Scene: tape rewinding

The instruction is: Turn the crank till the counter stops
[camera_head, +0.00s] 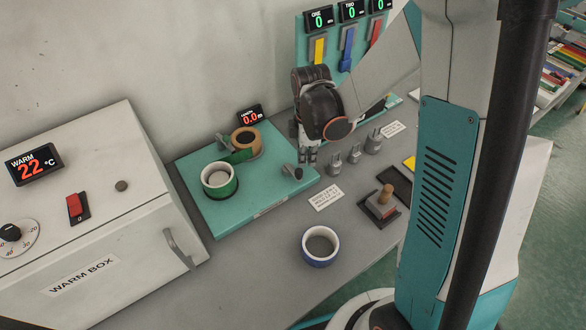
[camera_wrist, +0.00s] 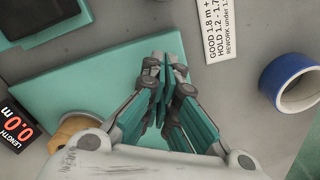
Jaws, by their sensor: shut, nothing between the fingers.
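The teal rewinder base (camera_head: 240,212) lies on the grey bench and carries a green tape roll (camera_head: 229,189) and a tan roll (camera_head: 240,133). Its grey crank (camera_head: 291,171) is at the right end. The length counter (camera_head: 250,117) reads 0.0 m and also shows in the wrist view (camera_wrist: 16,124). My gripper (camera_head: 307,158) is shut and empty, just beside the crank in the head view; I cannot tell whether it touches. In the wrist view my gripper's fingertips (camera_wrist: 165,66) meet above the teal base, and I cannot make out the crank there.
A warm box (camera_head: 90,225) reading 22 °C stands at left. A blue tape roll (camera_head: 320,246), a length label (camera_head: 326,197), a stamp (camera_head: 382,204) and grey weights (camera_head: 354,152) are on the bench to the right. Three counters (camera_head: 348,12) are on the wall.

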